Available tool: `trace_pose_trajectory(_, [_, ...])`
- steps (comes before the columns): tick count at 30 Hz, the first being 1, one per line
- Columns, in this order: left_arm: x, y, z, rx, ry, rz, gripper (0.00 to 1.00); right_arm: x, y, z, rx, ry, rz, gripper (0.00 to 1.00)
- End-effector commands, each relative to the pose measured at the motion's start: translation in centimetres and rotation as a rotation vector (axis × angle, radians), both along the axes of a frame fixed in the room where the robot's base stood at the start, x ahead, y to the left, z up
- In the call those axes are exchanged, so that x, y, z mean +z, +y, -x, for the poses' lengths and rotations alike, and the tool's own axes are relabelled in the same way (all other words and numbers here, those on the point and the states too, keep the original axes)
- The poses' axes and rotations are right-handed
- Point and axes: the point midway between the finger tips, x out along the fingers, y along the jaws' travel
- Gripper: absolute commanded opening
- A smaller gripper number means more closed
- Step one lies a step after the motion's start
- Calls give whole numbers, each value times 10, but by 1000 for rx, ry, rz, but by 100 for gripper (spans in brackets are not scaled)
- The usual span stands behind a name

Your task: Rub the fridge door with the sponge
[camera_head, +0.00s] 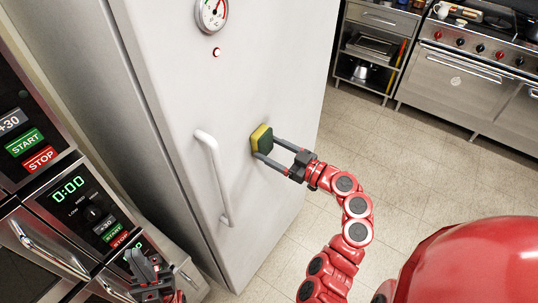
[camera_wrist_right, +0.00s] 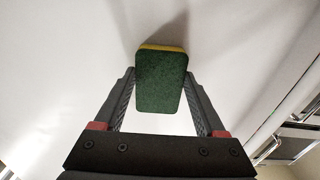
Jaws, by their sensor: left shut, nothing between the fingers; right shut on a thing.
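The white fridge door (camera_head: 235,95) fills the middle of the head view, with a long handle (camera_head: 216,178) on its left side. The yellow and green sponge (camera_head: 262,139) is at the door, right of the handle. My right gripper (camera_head: 277,151) is shut on the sponge. In the right wrist view the sponge (camera_wrist_right: 161,82) sits between the fingers, dark green side toward the camera and yellow edge at the fridge door (camera_wrist_right: 75,50); it appears to touch the door. My left gripper (camera_head: 145,268) is low at the left, shut and empty, in front of the microwaves.
Stacked microwaves (camera_head: 85,205) with lit panels stand left of the fridge. A dial gauge (camera_head: 212,14) and a small red light (camera_head: 217,53) are on the upper door. A stove (camera_head: 465,80) and a metal shelf unit (camera_head: 375,45) stand behind at right. The tiled floor between is clear.

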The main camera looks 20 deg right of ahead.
Motion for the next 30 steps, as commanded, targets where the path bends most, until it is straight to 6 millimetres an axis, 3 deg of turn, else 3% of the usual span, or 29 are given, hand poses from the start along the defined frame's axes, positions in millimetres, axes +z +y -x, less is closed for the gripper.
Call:
trace_pose_trajectory(1, [-11, 0, 0, 0, 0, 0, 0, -5, -5, -3, -2, -3, 2, 28])
trace_pose_trajectory(6, [-26, 0, 0, 0, 0, 0, 0, -4, -16, -12, -2, -3, 3, 28])
trace_pose_trajectory(14, [-31, 0, 0, 0, 0, 0, 0, -1, -22, -16, -1, 0, 1, 28])
trace_pose_trajectory(27, [-72, 0, 0, 0, 0, 0, 0, -4, -46, -39, -1, -2, 2, 28])
trace_pose_trajectory(30, [-74, 0, 0, 0, 0, 0, 0, -2, -49, -41, -1, -1, 1, 28])
